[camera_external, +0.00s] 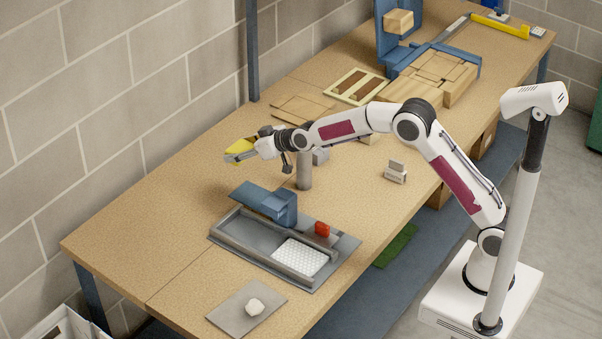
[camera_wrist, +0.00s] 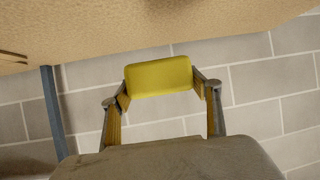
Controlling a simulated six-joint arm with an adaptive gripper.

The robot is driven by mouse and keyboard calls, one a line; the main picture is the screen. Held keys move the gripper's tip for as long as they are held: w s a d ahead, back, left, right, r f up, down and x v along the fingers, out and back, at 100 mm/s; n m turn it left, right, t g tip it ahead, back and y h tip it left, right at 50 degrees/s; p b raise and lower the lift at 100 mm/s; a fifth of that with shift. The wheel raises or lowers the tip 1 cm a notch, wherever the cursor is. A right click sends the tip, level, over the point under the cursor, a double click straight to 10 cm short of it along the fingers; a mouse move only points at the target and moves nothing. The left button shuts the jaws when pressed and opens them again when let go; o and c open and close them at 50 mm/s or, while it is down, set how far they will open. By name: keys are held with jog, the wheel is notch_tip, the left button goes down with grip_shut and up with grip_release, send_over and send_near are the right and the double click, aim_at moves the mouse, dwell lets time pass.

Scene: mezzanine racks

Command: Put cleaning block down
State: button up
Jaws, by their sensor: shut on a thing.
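The cleaning block (camera_wrist: 158,76) is yellow and sits between the two fingers of my gripper (camera_wrist: 160,88) in the wrist view. My gripper (camera_external: 238,152) is shut on it. In the outside view the yellow block (camera_external: 240,145) is held above the wooden table (camera_external: 180,210), toward its wall side. It appears clear of the table top.
A grey tray (camera_external: 220,238) with a blue holder (camera_external: 270,203), a red piece (camera_external: 322,229) and a white textured pad (camera_external: 300,258) lies below. A grey mat (camera_external: 225,318) bears a white lump (camera_external: 255,307). The table's left end is bare. Wooden pieces (camera_external: 435,75) lie farther back.

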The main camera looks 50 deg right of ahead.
send_over(242, 192)
jog(key=shift+d+f, duration=0.1)
jog(key=shift+f, duration=2.6)
jog(key=shift+f, duration=0.15)
jog(key=shift+f, duration=3.3)
jog(key=shift+f, duration=0.35)
jog(key=o, duration=1.2)
jog(key=shift+r, duration=4.95)
